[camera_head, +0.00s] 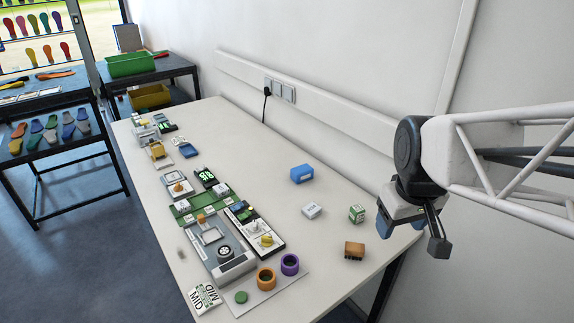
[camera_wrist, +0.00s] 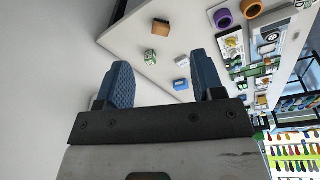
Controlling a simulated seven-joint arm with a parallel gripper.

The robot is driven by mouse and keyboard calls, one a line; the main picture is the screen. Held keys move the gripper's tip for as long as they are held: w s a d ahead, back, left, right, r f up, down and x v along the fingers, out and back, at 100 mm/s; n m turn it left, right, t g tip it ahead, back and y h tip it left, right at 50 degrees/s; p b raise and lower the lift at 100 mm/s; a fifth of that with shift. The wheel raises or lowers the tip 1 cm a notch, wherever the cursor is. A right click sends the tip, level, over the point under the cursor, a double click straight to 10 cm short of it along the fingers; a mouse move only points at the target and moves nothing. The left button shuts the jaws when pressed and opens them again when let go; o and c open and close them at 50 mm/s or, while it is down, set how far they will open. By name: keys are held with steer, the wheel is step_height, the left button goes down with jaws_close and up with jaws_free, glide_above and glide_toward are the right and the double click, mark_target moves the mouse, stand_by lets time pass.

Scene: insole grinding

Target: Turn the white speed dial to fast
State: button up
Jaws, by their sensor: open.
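My gripper (camera_head: 402,226) is at the right, above the table's right edge, well apart from the machines. In the wrist view its two blue fingers (camera_wrist: 163,78) are spread wide with nothing between them. A grey and white machine (camera_head: 219,252) with a round dark-rimmed part stands at the near left of the table. Beside it is a narrow panel (camera_head: 262,236) with a yellow knob and small pale controls. More small units stand in a row behind. I cannot tell for sure which control is the white speed dial, or its setting.
A blue box (camera_head: 301,173), a white box (camera_head: 312,211), a green-and-white cube (camera_head: 357,214) and a brown block (camera_head: 354,250) lie between my gripper and the machines. Orange (camera_head: 265,278) and purple (camera_head: 289,264) rings stand in front. The table's back strip is mostly clear beside the wall.

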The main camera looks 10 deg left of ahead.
steer(key=w+a+f+n, duration=0.3)
steer(key=w+a+n, duration=0.2)
steer(key=w+a, duration=0.3)
steer(key=n+g, duration=0.2)
steer(key=n, duration=1)
glide_above(255, 223)
step_height(255, 223, down, 18)
steer(key=shift+a+r, duration=0.1)
steer(key=shift+r, duration=0.05)
steer(key=shift+f, duration=3.9)
steer(key=shift+c, duration=0.3)
steer(key=c, duration=0.9)
